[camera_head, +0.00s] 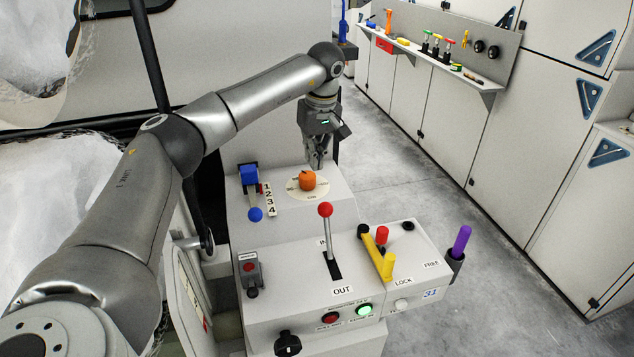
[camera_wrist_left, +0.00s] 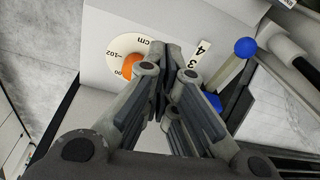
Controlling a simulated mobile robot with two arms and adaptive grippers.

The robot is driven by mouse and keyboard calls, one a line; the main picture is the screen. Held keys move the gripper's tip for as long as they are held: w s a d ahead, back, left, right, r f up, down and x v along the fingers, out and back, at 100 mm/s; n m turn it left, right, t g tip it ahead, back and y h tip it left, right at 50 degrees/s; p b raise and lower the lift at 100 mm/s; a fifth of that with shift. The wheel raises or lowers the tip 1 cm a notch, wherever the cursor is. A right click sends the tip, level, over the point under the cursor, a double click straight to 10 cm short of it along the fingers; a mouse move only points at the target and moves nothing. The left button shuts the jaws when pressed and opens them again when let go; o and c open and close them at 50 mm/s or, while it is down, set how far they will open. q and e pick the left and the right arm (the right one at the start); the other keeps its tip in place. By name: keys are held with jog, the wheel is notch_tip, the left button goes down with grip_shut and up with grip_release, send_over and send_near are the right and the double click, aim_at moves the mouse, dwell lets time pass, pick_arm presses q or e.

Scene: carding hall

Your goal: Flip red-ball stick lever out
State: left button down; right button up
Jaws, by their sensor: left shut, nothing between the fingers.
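The red-ball stick lever (camera_head: 327,231) stands on the grey console (camera_head: 300,280) in a dark slot between the labels IN and OUT. It stands nearly upright, with its red ball at the top. My left gripper (camera_head: 317,163) is shut and empty in the head view, beyond the lever and just behind the orange knob (camera_head: 307,181). In the left wrist view the gripper (camera_wrist_left: 168,52) points toward the panel by the orange knob (camera_wrist_left: 133,66) and its round dial. The red-ball lever is not in the left wrist view. My right gripper is not in view.
A blue-ball lever (camera_head: 254,195) with a numbered strip is left of the dial. A yellow handle (camera_head: 378,254), a red knob (camera_head: 382,235) and a purple handle (camera_head: 461,241) are right of the lever. Red and green buttons (camera_head: 363,310) are in front. Floor at right is clear.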

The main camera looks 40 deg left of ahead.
pick_arm(q)
jog(key=f, duration=0.3)
jog(key=a+f+p, duration=0.1)
jog(key=f, duration=0.2)
jog(key=f+p, duration=0.1)
jog(key=f, duration=0.2)
jog(key=shift+w+a+f, duration=0.15)
jog(key=shift+a+f, duration=0.05)
jog(key=d, duration=0.1)
jog(key=s+d+p, duration=0.2)
jog(key=shift+d+r, duration=0.25)
jog(key=shift+w, duration=0.1)
jog(key=shift+r, duration=0.1)
